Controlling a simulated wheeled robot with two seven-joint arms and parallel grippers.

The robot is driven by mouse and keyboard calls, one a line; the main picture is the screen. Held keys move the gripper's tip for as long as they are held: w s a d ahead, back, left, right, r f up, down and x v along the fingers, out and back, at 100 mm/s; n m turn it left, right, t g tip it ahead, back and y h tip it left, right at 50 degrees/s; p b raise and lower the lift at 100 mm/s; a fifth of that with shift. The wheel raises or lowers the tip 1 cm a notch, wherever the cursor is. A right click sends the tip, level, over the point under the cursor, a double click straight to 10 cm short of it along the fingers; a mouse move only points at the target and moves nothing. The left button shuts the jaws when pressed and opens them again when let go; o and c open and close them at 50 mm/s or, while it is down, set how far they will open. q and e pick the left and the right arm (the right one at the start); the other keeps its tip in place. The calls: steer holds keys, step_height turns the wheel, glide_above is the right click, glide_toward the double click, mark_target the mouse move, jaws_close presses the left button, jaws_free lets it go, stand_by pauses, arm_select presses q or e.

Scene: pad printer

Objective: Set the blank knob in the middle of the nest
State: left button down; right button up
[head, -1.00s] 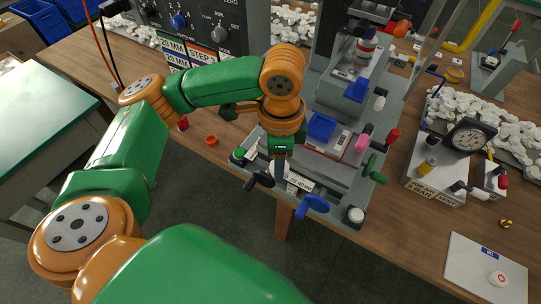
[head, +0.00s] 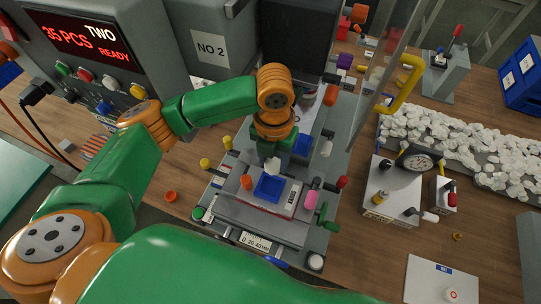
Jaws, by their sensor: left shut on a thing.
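My left gripper (head: 272,157) points down over the pad printer's bed and is shut on a small white blank knob (head: 272,166). The knob shows just below the fingers. The blue nest (head: 269,188) is a square block on the grey plate, just below and in front of the knob in the picture. The knob appears above the nest's far edge; whether it touches cannot be told. The fingertips are small and partly hidden by the wrist. My right gripper is not in view.
An orange peg (head: 246,183) and a pink knob (head: 310,200) flank the nest. A gauge box (head: 391,190) and a tray heaped with white knobs (head: 450,135) stand to the right. A white sheet (head: 438,283) with a marked knob lies at lower right.

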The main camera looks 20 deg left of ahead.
mark_target(270, 171)
arm_select(q)
steer(key=f+b, duration=0.1)
steer(key=s+f, duration=0.1)
steer(key=f+b, duration=0.1)
steer(key=f, duration=0.1)
steer(key=shift+s+b, duration=0.35)
steer(key=shift+s, duration=0.05)
steer(key=shift+s+f, duration=0.25)
steer(key=shift+f, duration=0.05)
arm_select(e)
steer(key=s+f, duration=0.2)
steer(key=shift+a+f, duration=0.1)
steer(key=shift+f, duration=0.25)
arm_select(q)
steer(key=shift+w, duration=0.15)
steer(key=shift+f, duration=0.15)
steer(key=shift+a+f+b, duration=0.1)
steer(key=shift+f+b, duration=0.25)
steer(key=shift+f, duration=0.15)
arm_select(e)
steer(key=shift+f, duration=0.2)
